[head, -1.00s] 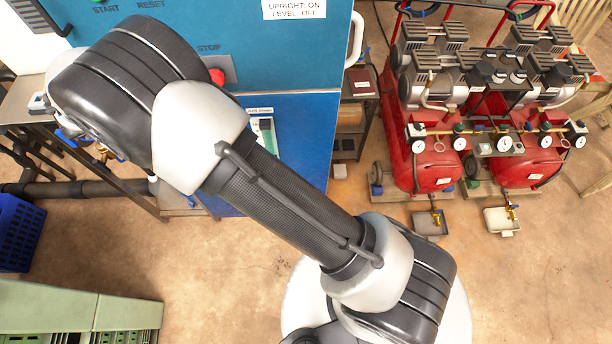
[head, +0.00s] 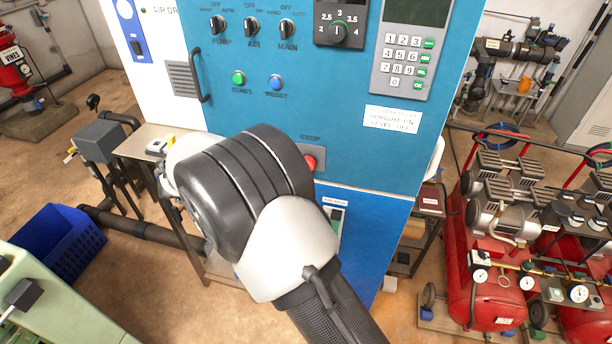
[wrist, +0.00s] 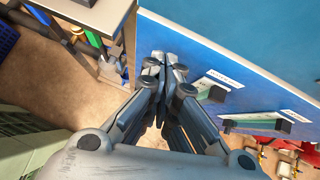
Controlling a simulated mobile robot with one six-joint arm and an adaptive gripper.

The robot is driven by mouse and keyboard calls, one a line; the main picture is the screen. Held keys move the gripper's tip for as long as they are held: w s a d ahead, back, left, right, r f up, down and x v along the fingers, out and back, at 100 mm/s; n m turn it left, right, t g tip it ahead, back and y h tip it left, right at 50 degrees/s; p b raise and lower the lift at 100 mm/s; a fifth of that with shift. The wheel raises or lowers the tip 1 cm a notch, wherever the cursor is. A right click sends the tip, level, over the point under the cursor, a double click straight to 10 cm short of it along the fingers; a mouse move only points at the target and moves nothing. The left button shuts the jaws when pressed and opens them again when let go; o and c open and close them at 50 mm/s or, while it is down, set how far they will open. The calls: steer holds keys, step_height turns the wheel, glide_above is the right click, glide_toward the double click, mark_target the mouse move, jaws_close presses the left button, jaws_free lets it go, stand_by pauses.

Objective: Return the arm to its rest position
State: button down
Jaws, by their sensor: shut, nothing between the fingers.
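My gripper (wrist: 162,84) shows in the wrist view with its fingers together and nothing between them. Its tips point toward the lower part of the blue control cabinet (wrist: 240,60); I cannot tell how far apart they are. In the head view my arm rises from the bottom middle and bends in front of the cabinet (head: 365,225), hiding part of its lower left side. The gripper itself is hidden behind my arm in the head view.
The cabinet carries switches, a keypad (head: 404,58) and a red stop button (head: 309,162). Red compressors (head: 488,270) stand at right. A metal side table (head: 140,146), dark pipe (head: 135,228) and blue crate (head: 58,250) are at left. Some floor at lower left is bare.

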steer(key=a+v, duration=0.1)
steer(key=v, duration=0.7)
steer(key=w+d+r+n+t+y+b, duration=0.1)
steer(key=w+d+r+n+y, duration=0.2)
steer(key=r, duration=0.4)
steer(key=w+d+r+n+t+y+b, duration=0.1)
steer(key=d+r+n+t, duration=0.15)
steer(key=r+n, duration=0.35)
steer(key=s+d+r+n+g+y+b, duration=0.1)
steer(key=s+d+r+n+y, duration=0.1)
steer(key=s+d+r+n, duration=0.4)
steer(key=s+d+f+n+g+h+b, duration=0.1)
steer(key=s+d+f+n+g, duration=0.1)
steer(key=s+d+f+n, duration=0.3)
steer(key=s+d+f+n+g+h+b, duration=0.2)
steer(key=s+d+f+n, duration=0.3)
steer(key=s+d+n, duration=0.4)
steer(key=s+d+f+n+g+h+b, duration=0.1)
steer(key=s+d+f+n, duration=0.4)
steer(key=s+d, duration=0.7)
steer(key=s+n+g+h, duration=0.1)
steer(key=s+n+g, duration=0.1)
steer(key=s, duration=0.1)
steer(key=shift+s+d+f+n+b, duration=0.3)
steer(key=shift+s+f, duration=0.05)
steer(key=shift+f, duration=0.05)
